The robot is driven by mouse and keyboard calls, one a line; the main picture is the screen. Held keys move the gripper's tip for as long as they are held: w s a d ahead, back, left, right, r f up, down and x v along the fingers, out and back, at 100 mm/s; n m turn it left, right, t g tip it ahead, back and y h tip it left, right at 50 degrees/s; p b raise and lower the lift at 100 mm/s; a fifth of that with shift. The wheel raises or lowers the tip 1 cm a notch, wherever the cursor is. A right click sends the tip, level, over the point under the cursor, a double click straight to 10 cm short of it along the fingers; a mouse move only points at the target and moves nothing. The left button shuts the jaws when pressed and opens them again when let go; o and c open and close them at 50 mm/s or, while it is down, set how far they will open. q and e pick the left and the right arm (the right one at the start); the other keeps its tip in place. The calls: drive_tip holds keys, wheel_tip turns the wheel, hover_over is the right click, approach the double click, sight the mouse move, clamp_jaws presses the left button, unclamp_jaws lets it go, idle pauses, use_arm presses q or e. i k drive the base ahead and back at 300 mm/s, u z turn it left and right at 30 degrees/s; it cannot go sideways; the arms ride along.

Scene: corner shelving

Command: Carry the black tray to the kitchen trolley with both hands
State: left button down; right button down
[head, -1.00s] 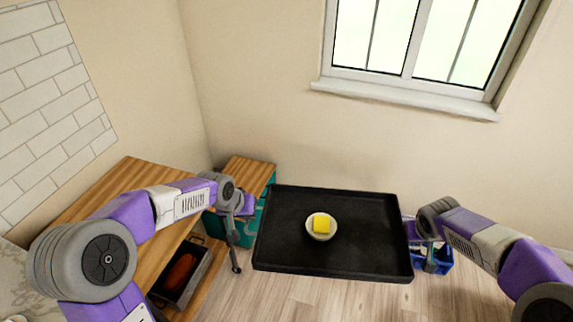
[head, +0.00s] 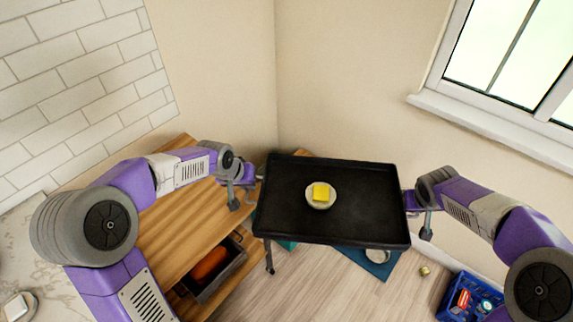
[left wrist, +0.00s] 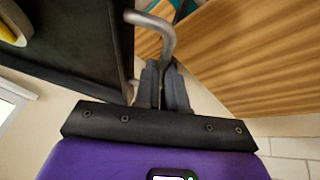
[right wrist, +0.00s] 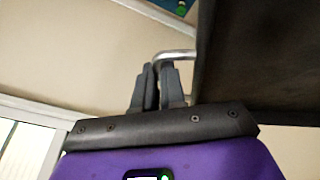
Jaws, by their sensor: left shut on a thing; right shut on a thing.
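The black tray (head: 270,205) is held up in front of me in the head view, roughly level. A small white bowl (head: 311,202) with a yellow block (head: 321,191) rests on it, left of its middle. My left gripper (head: 247,182) is at the tray's left side; in the left wrist view its fingers (left wrist: 163,82) are shut on a metal handle (left wrist: 160,30). My right gripper (head: 412,205) is at the right side; in the right wrist view its fingers (right wrist: 158,80) are shut on the other handle (right wrist: 175,56). No kitchen trolley can be clearly identified.
A wooden counter (head: 185,225) stands left of the tray, with an open drawer or bin (head: 222,272) holding an orange-brown thing (head: 210,263) below. Walls close in behind.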

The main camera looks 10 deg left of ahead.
sight(167, 199)
drive_tip(key=u, duration=0.55)
drive_tip(key=i, duration=0.45)
drive_tip(key=u, duration=0.95)
drive_tip(key=i, duration=0.45)
drive_tip(key=u, duration=0.4)
